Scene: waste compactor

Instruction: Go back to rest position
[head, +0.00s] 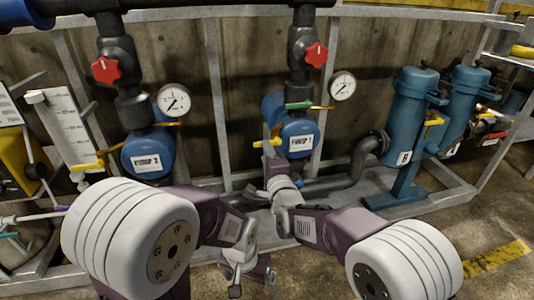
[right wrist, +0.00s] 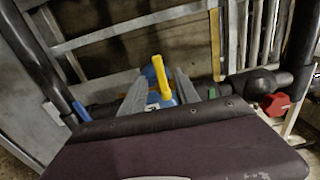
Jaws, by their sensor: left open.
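My left gripper (head: 252,284) is open and empty, low in front of the pump frame at the bottom centre of the head view. My right gripper (head: 268,150) is raised in front of the blue pump labelled 1 (head: 297,142). In the right wrist view its two fingers (right wrist: 160,88) are apart. A yellow lever (right wrist: 160,72) shows between them, with clear gaps on both sides. The lever also shows beside the pump in the head view (head: 259,143). I cannot tell how far the fingertips are from the lever.
A blue pump labelled 2 (head: 148,153) stands left. Red valve knobs (head: 106,69) and gauges (head: 173,100) sit above. Blue filter cylinders (head: 409,115) stand right. A grey metal frame (head: 215,95) surrounds the equipment. Open concrete floor (head: 510,220) shows at lower right.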

